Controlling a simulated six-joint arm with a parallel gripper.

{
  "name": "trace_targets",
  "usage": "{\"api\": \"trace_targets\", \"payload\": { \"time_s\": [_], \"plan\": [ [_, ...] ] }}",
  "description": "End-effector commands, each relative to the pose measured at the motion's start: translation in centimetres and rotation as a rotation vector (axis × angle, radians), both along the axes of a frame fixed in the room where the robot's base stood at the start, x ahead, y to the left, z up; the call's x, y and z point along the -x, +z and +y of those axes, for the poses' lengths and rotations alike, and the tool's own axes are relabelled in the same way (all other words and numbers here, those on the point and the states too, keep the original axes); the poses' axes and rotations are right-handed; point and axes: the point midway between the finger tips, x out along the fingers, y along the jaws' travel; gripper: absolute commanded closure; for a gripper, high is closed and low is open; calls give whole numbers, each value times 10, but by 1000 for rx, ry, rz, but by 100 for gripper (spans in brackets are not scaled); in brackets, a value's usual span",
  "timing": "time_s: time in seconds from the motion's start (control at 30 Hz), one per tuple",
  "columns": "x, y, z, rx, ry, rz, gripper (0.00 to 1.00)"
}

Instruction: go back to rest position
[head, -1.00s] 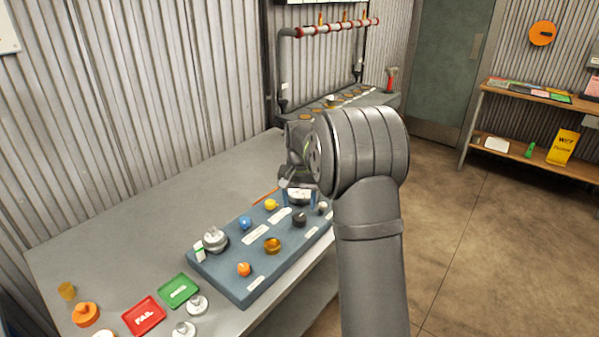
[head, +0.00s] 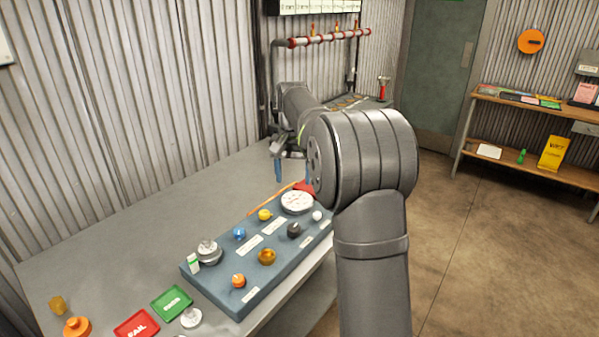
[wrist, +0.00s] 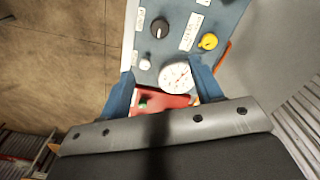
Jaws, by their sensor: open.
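My gripper (wrist: 164,88) is open in the wrist view, its two blue fingers apart with nothing held between them. In the head view my gripper (head: 290,172) hangs above the bench, partly hidden behind my own arm. Below it is a blue-grey panel (head: 237,297) with several coloured knobs. A white round gauge (head: 297,202) sits at the panel's far end. The gauge (wrist: 175,76) shows between the fingers in the wrist view, with a red object (wrist: 160,101) beside it.
The grey bench (head: 160,215) is bare behind the panel. A green tray (head: 172,303) and a red FAIL tray (head: 137,325) lie at its near end. A red-banded pipe (head: 330,38) runs along the back. A wooden shelf (head: 540,103) stands right.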

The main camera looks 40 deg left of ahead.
Motion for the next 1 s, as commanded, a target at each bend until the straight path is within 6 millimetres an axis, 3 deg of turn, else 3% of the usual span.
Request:
{"api": "trace_targets", "payload": {
  "time_s": [0.3, 0.47, 1.0],
  "plan": [
    [0, -2, 0, 0, 0, 1, 41],
    [0, -15, 0, 2, 0, 2, 41],
    [0, -120, 0, 4, 0, 3, 41]
  ]
}}
